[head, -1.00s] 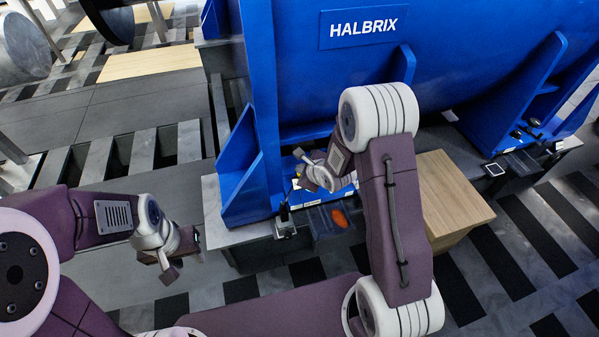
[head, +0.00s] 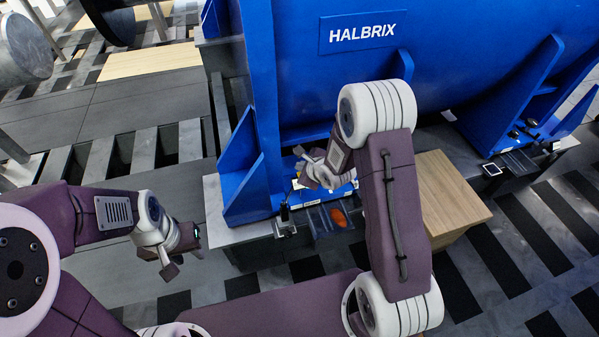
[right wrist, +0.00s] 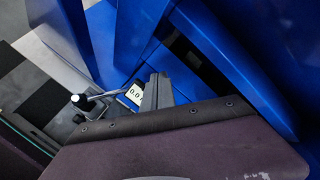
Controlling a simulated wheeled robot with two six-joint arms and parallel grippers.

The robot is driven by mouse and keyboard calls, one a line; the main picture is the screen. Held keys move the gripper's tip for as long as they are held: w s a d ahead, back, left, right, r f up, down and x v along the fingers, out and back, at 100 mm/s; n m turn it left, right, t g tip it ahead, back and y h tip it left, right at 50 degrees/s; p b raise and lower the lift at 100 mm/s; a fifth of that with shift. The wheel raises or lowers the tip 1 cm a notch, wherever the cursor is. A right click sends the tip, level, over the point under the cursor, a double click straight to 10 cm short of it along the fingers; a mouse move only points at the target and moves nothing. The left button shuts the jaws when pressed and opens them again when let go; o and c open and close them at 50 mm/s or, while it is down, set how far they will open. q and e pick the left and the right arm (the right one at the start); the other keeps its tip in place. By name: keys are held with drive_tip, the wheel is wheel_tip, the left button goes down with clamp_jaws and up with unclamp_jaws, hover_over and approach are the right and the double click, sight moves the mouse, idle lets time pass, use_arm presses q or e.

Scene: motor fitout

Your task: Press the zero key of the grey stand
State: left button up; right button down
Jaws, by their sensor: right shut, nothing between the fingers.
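The grey stand (head: 285,226) is on the ledge at the foot of the blue HALBRIX motor (head: 300,105) in the head view. In the right wrist view a rod with a black knob (right wrist: 82,101) leads towards a small pale display (right wrist: 134,94), which seems to read 0.0. The zero key is not distinguishable. My right gripper (head: 301,153) is shut and empty, close above the stand area; its fingers (right wrist: 157,92) show just beside the display in the right wrist view. Contact cannot be told. My left gripper (head: 181,262) hangs away to the left; its jaw gap is unclear.
An orange object (head: 339,217) lies in a dark tray right of the stand. A wooden block (head: 448,195) stands further right. The motor's blue foot ribs (head: 243,170) rise close to my right gripper. Open floor lies left of the ledge.

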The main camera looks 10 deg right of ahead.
wheel_tip(320, 180, up, 5)
drive_tip(key=p, duration=0.5)
idle(0.6)
